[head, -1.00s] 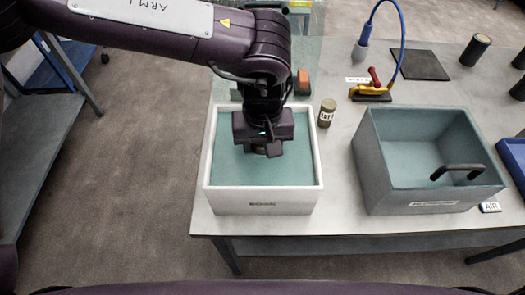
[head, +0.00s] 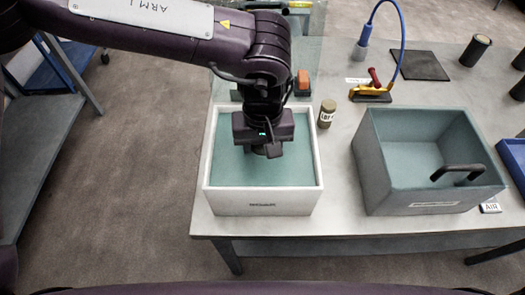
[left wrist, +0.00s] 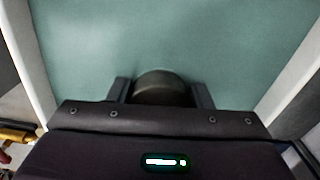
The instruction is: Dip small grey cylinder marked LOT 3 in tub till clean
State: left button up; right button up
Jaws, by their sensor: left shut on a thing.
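My left gripper (head: 266,150) points down over the white-walled tub (head: 262,201), which holds flat teal liquid. In the left wrist view its fingers (left wrist: 162,92) are shut on a dark grey cylinder (left wrist: 162,84), with the teal surface (left wrist: 160,35) around it. The held cylinder's label and lower part are hidden, so I cannot tell how deep it sits or how clean it is. Another small cylinder (head: 326,114) with a pale label stands upright on the table just right of the tub; its lettering is too small to read surely. My right gripper is out of view.
A grey open bin (head: 430,195) with a black handle (head: 458,172) stands right of the tub.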

pick_arm(q)
jog(key=shift+r, duration=0.2)
notch_tip(320, 180, up, 14)
jog(key=p, duration=1.1)
jog(key=shift+f, duration=0.1)
dwell(0.3)
dwell(0.8)
